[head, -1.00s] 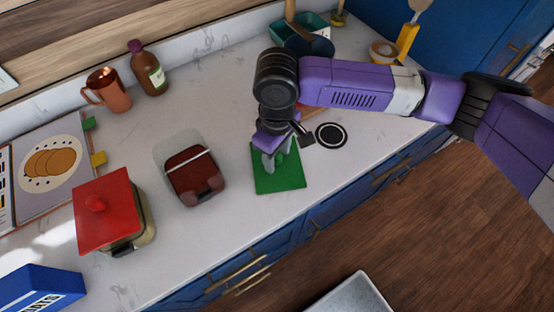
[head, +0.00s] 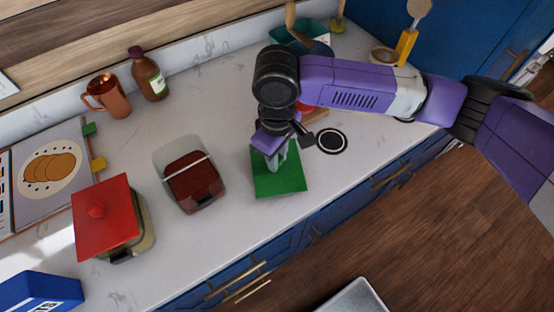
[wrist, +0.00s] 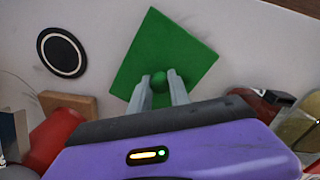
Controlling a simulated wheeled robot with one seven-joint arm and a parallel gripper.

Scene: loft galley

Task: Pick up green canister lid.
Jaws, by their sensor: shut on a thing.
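The green canister lid (head: 283,179) is a flat green square with a small round knob. It is over the white counter, right of an open glass canister (head: 192,181) with dark red contents. My gripper (head: 276,162) points down at the lid's middle. In the wrist view, the lid (wrist: 178,45) lies just beyond my fingers, and my gripper (wrist: 160,82) is shut on its green knob. I cannot tell whether the lid touches the counter.
A canister with a red lid (head: 107,218) stands at left. A black round disc (head: 331,140) lies right of the green lid. A copper mug (head: 108,97) and brown bottle (head: 148,74) stand at the back. A wooden block (wrist: 68,104) is near my gripper. The counter's front edge is close.

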